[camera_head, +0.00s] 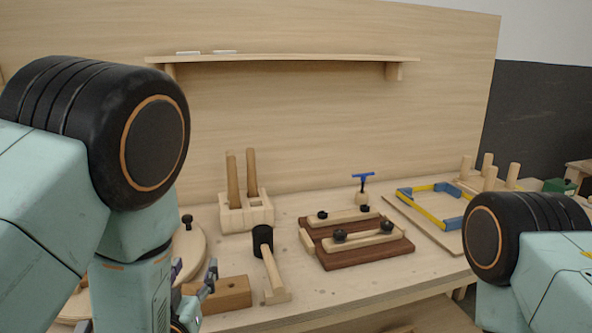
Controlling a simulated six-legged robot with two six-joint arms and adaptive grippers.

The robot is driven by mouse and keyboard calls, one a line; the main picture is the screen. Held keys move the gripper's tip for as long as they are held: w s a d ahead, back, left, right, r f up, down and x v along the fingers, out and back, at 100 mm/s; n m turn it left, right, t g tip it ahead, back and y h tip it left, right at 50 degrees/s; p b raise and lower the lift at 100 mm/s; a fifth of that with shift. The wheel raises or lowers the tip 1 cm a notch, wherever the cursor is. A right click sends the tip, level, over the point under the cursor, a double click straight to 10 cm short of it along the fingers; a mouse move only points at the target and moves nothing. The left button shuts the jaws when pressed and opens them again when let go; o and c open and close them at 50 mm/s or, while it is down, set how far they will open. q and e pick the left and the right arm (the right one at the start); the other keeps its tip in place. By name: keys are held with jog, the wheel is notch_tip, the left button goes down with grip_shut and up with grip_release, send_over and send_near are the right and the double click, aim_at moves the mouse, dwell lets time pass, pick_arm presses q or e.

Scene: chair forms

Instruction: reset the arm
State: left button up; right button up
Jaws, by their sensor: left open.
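My left arm (130,240) fills the left side of the head view, bent at a large black joint. My left gripper (207,282) is low in the picture, by the front left of the workbench, in front of a wooden block (228,294). It is open, and much of it is hidden behind my own arm. I cannot tell whether it touches the block. My right arm (530,260) shows at the lower right; its gripper is out of the picture.
The wooden workbench (345,292) bears a mallet (270,262), a block with two upright handles (247,212), a dark red clamping board (368,256), a blue-and-yellow frame (430,205) and a pegged board (487,184). A shelf (280,58) is on the back panel.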

pick_arm(q)
jog(key=s+a+f+g+b, duration=0.1)
jog(key=s+f+g, duration=0.35)
jog(key=f, duration=0.45)
jog(key=s+a+f+g, duration=0.1)
jog(key=s+f+g, duration=0.35)
jog(key=f, duration=0.35)
jog(key=s+f+g+b, duration=0.1)
jog(key=s+f+g, duration=0.2)
jog(key=s+f, duration=0.3)
jog(key=s+a+f+g+b, duration=0.1)
jog(key=s+f, duration=0.5)
jog(key=s, duration=0.6)
jog(key=s+a+f+g+b, duration=0.1)
jog(key=s+f+g+b, duration=0.2)
jog(key=s, duration=0.6)
notch_tip(320, 180, down, 3)
jog(key=shift+f+g, duration=0.1)
jog(key=shift+g, duration=0.9)
pick_arm(e)
notch_tip(320, 180, down, 6)
jog(key=shift+s, duration=0.2)
jog(key=shift+w+f, duration=0.1)
jog(key=shift+f, duration=0.05)
pick_arm(q)
jog(key=shift+a, duration=0.1)
pick_arm(e)
jog(key=shift+a, duration=0.1)
